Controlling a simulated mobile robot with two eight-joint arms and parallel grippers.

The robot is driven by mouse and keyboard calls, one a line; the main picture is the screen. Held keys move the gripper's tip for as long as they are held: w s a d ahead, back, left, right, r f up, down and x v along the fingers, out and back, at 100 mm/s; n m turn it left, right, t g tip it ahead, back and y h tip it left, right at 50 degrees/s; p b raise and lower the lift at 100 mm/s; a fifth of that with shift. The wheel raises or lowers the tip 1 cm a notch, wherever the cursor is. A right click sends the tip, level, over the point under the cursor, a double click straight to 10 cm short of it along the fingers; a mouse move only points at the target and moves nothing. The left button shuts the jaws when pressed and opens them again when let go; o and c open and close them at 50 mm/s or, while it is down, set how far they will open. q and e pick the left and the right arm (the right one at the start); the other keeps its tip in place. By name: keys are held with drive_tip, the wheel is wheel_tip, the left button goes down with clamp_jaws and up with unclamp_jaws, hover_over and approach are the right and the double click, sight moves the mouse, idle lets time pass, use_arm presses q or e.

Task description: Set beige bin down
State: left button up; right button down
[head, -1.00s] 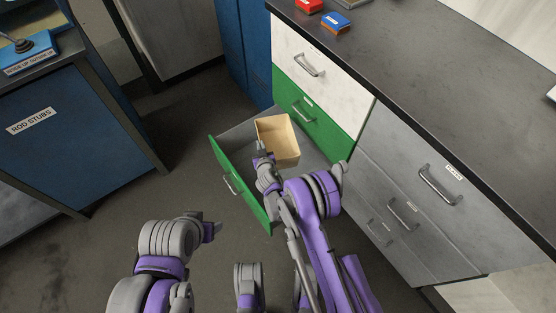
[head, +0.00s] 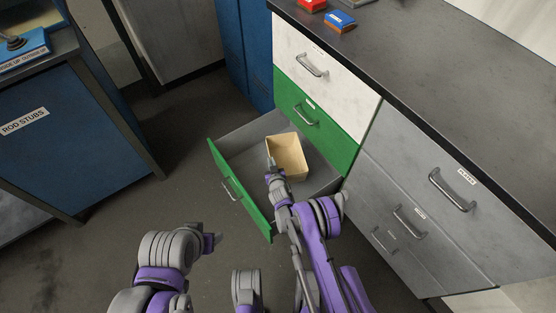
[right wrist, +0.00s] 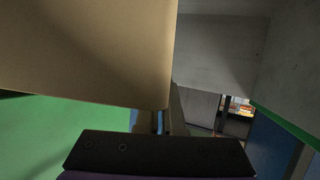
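The beige bin (head: 288,158) is an open, empty-looking box. In the head view it appears within the outline of the open green-fronted drawer (head: 238,150), toward its back right. I cannot tell whether it touches the drawer floor. My right gripper (head: 271,166) is at the bin's left wall and appears shut on it. In the right wrist view the bin (right wrist: 90,50) fills the upper left, with the gripper's fingers (right wrist: 158,121) at its lower edge, partly hidden. My left gripper (head: 212,242) is apart from the drawer, over the floor; its fingers are unclear.
The green and white cabinet (head: 318,122) stands behind the drawer, with grey drawers (head: 410,205) to its right. The dark countertop (head: 430,100) holds a red object (head: 312,4) and a blue one (head: 340,21). A blue cabinet labelled ROD STUBS (head: 70,150) stands left, with open floor between.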

sight(278, 161)
drive_tip(key=w+d, duration=0.1)
drive_tip(key=w+d+b, duration=0.1)
drive_tip(key=shift+d, duration=0.35)
drive_tip(key=shift+f+b, duration=0.3)
drive_tip(key=shift+f, duration=0.25)
drive_tip(key=shift+f+b, duration=0.65)
drive_tip(key=c, duration=1)
unclamp_jaws()
drive_tip(key=shift+c, duration=0.2)
drive_tip(key=shift+r, duration=0.1)
